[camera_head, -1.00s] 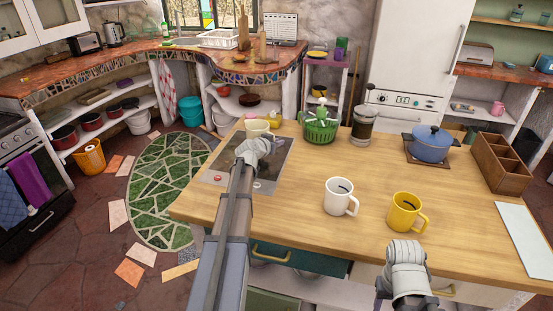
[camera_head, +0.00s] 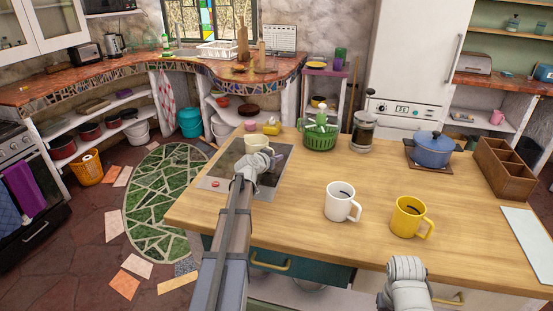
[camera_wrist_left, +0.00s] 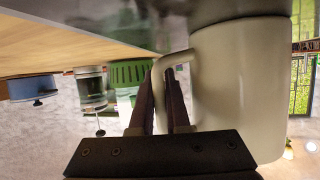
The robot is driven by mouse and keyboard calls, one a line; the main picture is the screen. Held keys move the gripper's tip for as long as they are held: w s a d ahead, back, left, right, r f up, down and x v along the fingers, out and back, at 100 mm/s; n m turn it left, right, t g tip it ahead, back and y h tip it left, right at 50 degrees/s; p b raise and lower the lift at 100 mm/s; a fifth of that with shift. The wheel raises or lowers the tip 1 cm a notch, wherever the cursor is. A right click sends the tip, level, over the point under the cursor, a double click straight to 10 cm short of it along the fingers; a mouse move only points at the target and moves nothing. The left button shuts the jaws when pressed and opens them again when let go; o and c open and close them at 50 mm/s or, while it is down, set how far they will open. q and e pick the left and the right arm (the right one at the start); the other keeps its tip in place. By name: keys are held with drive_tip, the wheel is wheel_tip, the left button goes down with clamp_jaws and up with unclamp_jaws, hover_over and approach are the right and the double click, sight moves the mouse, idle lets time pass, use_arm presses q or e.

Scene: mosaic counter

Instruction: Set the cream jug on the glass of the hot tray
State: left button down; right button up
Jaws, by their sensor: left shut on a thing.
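The cream jug (camera_head: 256,143) is upright over the dark glass of the hot tray (camera_head: 227,164), at the tray's far part. My left gripper (camera_head: 247,160) is shut on the jug's handle. In the left wrist view, which is upside down, the fingers (camera_wrist_left: 167,85) close around the handle of the jug (camera_wrist_left: 240,90). Its base is at or very close to the grey tray surface (camera_wrist_left: 200,10); I cannot tell whether it touches. My right gripper (camera_head: 407,268) is over the counter's front edge, its fingers not clear.
A green basket (camera_head: 319,138) with a bottle and a glass press (camera_head: 362,132) stand right of the tray. A white mug (camera_head: 340,203) and a yellow mug (camera_head: 408,217) stand nearer. A blue pot (camera_head: 433,150) and a wooden box (camera_head: 503,168) are further right.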

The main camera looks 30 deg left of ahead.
use_arm(q)
drive_tip(key=c, duration=0.9)
unclamp_jaws()
drive_tip(key=shift+r, duration=0.15)
drive_tip(key=p+v, duration=0.5)
drive_tip(key=v, duration=0.6)
drive_tip(key=shift+r, duration=0.1)
drive_tip(key=shift+s+r, duration=0.1)
drive_tip(key=shift+s, duration=0.35)
